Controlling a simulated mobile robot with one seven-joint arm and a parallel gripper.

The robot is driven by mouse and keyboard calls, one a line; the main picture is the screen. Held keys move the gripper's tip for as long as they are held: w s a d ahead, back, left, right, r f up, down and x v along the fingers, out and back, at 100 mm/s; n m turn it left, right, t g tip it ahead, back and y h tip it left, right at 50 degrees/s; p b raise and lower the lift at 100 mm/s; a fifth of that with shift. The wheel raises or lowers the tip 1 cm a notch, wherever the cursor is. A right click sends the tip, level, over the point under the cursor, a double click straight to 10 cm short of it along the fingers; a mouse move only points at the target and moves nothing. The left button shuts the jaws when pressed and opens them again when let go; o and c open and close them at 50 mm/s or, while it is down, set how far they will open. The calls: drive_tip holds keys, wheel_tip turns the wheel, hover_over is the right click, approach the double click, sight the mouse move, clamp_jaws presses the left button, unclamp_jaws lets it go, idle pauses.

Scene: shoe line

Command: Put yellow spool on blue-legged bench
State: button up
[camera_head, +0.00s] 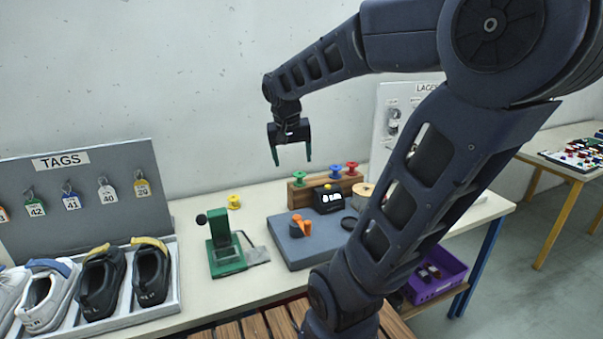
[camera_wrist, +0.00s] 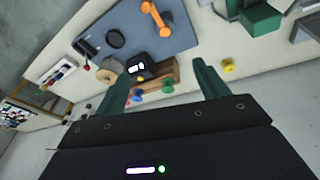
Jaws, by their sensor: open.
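The yellow spool (camera_head: 234,201) stands on the top of the blue-legged bench (camera_head: 200,291), near its back edge, behind a green tool. The spool also shows in the wrist view (camera_wrist: 228,66), right of the fingers. A blue leg (camera_head: 489,243) shows at the bench's right end. My gripper (camera_head: 292,160) is open and empty, in the air above the back of the bench, to the right of the spool and higher than it. Its green fingers also show in the wrist view (camera_wrist: 162,72).
A wooden rack (camera_head: 298,197) with green, blue and red spools stands right of the yellow spool. A green tool (camera_head: 224,245), a grey-blue mat (camera_head: 290,250) and a shoe tray (camera_head: 130,315) occupy the bench. A yellow-legged table (camera_head: 530,153) stands at far right.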

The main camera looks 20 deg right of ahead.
drive_tip(key=s+f+n+t+y, duration=0.1)
drive_tip(key=s+n+t+y, duration=0.1)
drive_tip(key=s, duration=0.6)
drive_tip(key=shift+s+a+n, duration=0.4)
drive_tip(key=shift+a+n, duration=0.05)
drive_tip(key=shift+n, duration=0.25)
